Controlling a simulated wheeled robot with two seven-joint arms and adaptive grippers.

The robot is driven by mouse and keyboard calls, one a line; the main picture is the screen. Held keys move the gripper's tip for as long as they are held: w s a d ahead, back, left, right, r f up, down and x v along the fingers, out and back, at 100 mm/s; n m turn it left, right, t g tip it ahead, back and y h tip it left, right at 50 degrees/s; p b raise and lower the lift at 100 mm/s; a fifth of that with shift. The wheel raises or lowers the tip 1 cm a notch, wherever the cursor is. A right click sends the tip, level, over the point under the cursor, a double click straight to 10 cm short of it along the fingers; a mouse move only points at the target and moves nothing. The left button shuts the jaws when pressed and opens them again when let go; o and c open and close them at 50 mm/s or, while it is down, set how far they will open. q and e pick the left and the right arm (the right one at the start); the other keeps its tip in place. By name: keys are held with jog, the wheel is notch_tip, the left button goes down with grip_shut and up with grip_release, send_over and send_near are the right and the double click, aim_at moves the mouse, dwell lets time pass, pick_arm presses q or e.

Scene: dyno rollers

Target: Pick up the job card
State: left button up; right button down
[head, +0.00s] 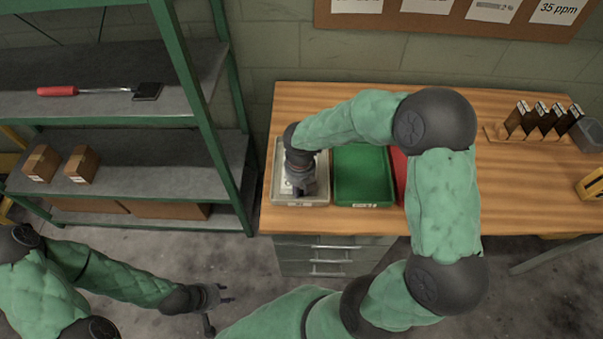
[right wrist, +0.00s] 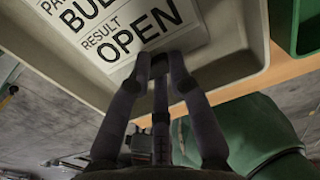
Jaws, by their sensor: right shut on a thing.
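The job card (right wrist: 125,28) is white with black print that reads "RESULT OPEN". It lies in a light grey tray (head: 279,165) at the left end of the wooden bench, and a bit of the card (head: 287,187) shows beside my gripper in the head view. My right gripper (head: 298,192) reaches down into this tray. In the right wrist view my right gripper (right wrist: 160,60) has its fingertips together at the card's lower edge, shut on it. My left gripper (head: 222,297) is empty, fingers apart, low over the floor left of the bench.
A green tray (head: 362,180) stands right of the grey one, then a red tray (head: 399,165) partly behind my right arm. A holder with dark upright pieces (head: 535,122) stands at the bench's right. Green-framed shelves (head: 190,80) hold boxes and a red-handled tool.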

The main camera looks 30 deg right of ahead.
jog(key=shift+r, duration=0.1)
jog(key=shift+r+p, duration=3.95)
jog(key=shift+p, duration=0.15)
